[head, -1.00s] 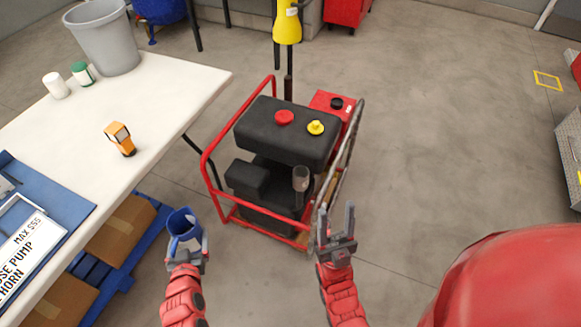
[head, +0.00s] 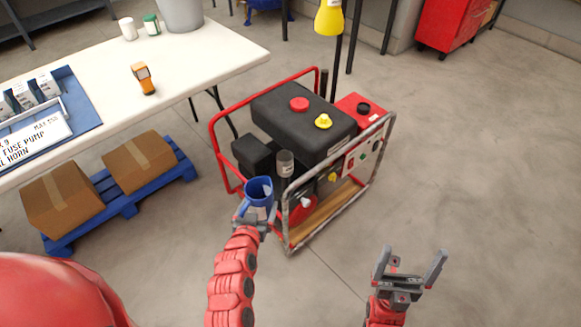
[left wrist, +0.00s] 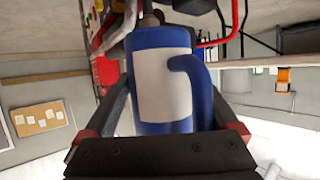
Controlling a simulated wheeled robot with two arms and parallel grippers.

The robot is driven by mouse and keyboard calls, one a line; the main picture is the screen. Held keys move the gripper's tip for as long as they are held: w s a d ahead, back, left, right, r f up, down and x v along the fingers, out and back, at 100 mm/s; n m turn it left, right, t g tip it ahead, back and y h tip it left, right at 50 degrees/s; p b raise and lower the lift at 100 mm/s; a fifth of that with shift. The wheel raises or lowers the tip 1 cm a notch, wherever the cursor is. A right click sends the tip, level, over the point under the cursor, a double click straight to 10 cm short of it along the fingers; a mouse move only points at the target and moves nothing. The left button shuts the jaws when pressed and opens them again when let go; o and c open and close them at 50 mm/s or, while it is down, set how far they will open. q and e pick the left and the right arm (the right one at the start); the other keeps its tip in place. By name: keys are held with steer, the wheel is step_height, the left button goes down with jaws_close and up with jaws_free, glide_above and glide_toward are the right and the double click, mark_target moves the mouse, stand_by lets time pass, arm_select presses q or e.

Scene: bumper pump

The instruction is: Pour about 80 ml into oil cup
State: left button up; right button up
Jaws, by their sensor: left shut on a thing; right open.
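A blue jug (head: 258,190) with a white label is held in my left gripper (head: 254,216), beside the machine's near left corner. The left wrist view shows the jug (left wrist: 162,85) between both fingers, its handle on the right. A grey cylindrical cup (head: 285,162), which looks like the oil cup, stands on the near side of the red-framed machine (head: 305,115). The jug is just left of and below this cup in the picture, seemingly apart from it. The liquid level cannot be seen.
The machine's frame bars (head: 288,215) rise close to the jug. A white table (head: 200,65) at left carries an orange meter (head: 143,79) and a blue tray (head: 85,110). Boxes (head: 139,161) lie on a blue pallet (head: 125,202) below.

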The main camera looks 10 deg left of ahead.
arm_select(q)
steer(key=w+f+b, duration=0.6)
steer(key=f+b, duration=0.2)
steer(key=b, duration=0.5)
steer(key=shift+w+d+f, duration=0.25)
steer(key=shift+w+f, duration=0.05)
steer(key=shift+f, duration=0.1)
